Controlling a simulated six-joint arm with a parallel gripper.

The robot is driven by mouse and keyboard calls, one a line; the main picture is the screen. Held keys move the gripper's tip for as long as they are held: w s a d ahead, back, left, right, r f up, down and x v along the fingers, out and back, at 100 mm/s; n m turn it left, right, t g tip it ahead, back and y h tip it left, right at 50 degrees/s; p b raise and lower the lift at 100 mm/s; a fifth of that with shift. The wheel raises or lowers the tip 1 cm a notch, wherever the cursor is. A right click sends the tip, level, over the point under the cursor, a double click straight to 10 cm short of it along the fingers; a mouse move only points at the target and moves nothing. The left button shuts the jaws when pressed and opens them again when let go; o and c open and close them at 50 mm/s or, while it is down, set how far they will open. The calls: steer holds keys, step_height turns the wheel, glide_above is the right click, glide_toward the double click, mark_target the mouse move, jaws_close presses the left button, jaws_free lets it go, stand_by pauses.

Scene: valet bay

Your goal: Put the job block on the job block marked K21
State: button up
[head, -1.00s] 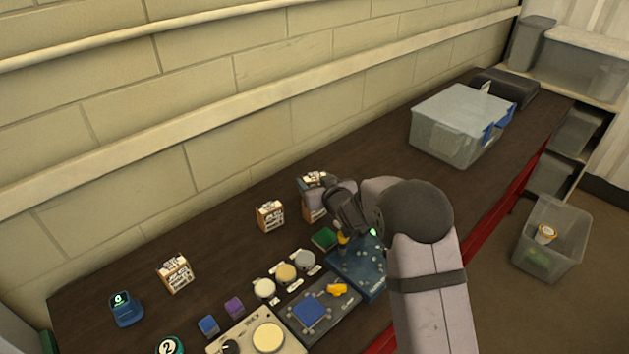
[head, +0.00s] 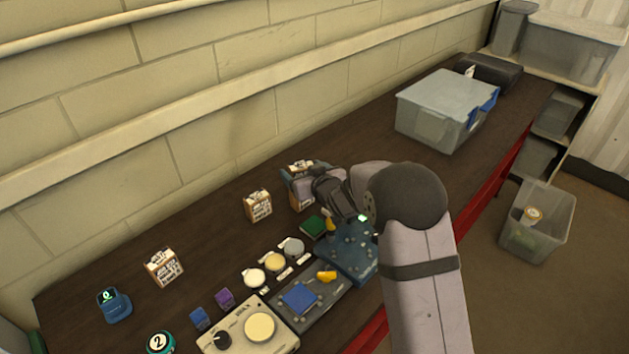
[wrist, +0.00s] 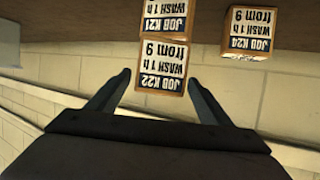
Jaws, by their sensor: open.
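The job block marked K22 (wrist: 161,70) stands on top of the job block marked K21 (wrist: 163,17); the wrist view shows them upside down, with K21 cut off by the frame edge. The two look in contact and nearly aligned. My gripper (wrist: 159,78) is open, with one finger on each side of K22. In the head view, my gripper (head: 301,180) is at the top of the stack, whose lower block (head: 300,203) is partly hidden by my arm.
Another job block, K24 (wrist: 248,32), stands to one side of the stack. The head view shows two separate job blocks (head: 258,205) (head: 163,267) left of it. Control boxes and coloured pieces crowd the bench front. A lidded clear bin (head: 447,110) stands farther right.

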steer(key=b+v, duration=0.3)
steer(key=v, duration=0.7)
steer(key=shift+s, duration=0.25)
steer(key=shift+d+r, duration=0.1)
